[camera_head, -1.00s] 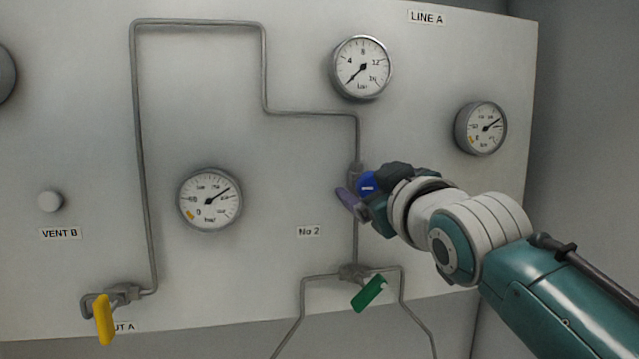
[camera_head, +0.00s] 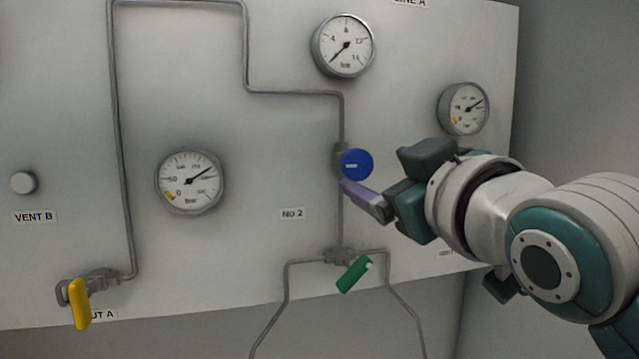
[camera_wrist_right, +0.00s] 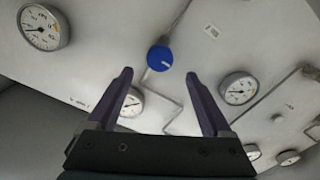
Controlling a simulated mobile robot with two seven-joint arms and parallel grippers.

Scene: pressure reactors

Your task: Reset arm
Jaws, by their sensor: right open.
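My right gripper (camera_head: 375,175) stands just right of the round blue knob (camera_head: 356,164), in front of the panel. One purple finger points toward the panel below the knob; the other finger is mostly hidden. In the right wrist view the two purple fingers (camera_wrist_right: 166,85) are spread apart with nothing between them. The blue knob (camera_wrist_right: 160,58) shows there beyond the fingertips, apart from them. My left gripper is in neither view.
The pale panel (camera_head: 270,250) carries a yellow lever (camera_head: 80,304), a green lever (camera_head: 354,275), a white button (camera_head: 24,182) and gauges, including the top gauge (camera_head: 343,45). Grey pipes (camera_head: 119,150) run along it. Free room lies in front of its left half.

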